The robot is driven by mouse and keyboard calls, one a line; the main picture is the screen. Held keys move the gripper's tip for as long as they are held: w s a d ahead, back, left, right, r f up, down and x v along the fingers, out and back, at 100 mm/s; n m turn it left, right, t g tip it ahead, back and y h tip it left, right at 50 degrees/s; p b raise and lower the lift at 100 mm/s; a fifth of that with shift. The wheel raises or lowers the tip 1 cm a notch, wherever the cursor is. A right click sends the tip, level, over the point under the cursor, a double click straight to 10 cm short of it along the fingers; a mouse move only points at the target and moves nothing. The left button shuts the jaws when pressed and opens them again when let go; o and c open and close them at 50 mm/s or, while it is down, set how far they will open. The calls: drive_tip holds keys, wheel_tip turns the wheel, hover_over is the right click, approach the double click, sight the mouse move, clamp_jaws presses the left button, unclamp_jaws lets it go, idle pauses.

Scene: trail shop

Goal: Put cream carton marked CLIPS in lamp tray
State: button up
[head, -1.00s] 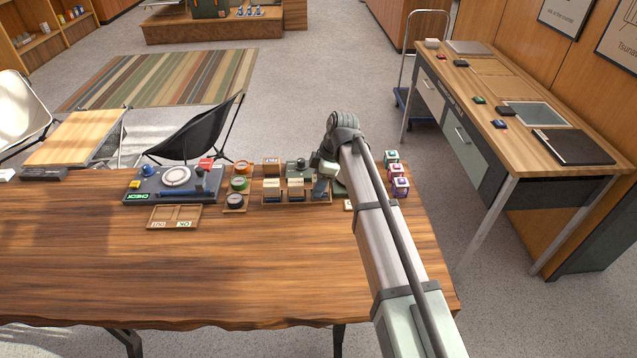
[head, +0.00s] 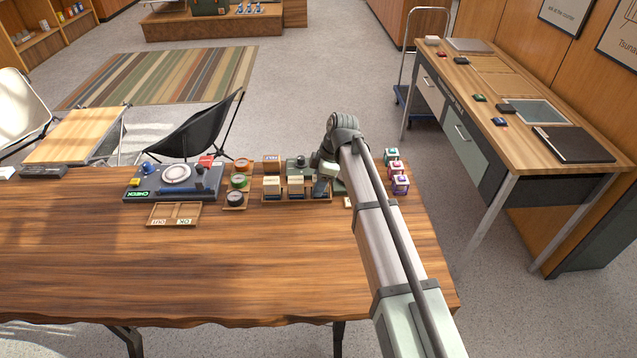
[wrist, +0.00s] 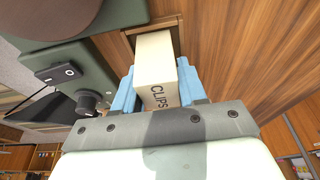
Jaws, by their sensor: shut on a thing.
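The cream carton marked CLIPS (wrist: 158,75) is between the blue fingers of my gripper (wrist: 163,88) in the wrist view. My gripper is shut on it. The carton's far end meets or overlaps a small wooden tray edge (wrist: 130,38); I cannot tell whether it touches. A grey-green device with a switch and knob (wrist: 75,85) is close on the left in the wrist view. I cannot tell which tray is the lamp tray.
Two cream cartons (head: 270,184) (head: 296,184) stand left of my gripper. Several round tins (head: 239,182) and a dark scale-like unit (head: 140,183) are farther left. The table's front (head: 220,270) is clear.

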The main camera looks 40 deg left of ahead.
idle(0.3)
drive_tip(key=o, duration=1.2)
drive_tip(key=shift+c, duration=0.2)
drive_tip(key=shift+o, duration=0.4)
drive_tip(key=o, duration=0.4)
drive_tip(key=shift+r, duration=0.1)
drive_tip(key=shift+r, duration=3.85)
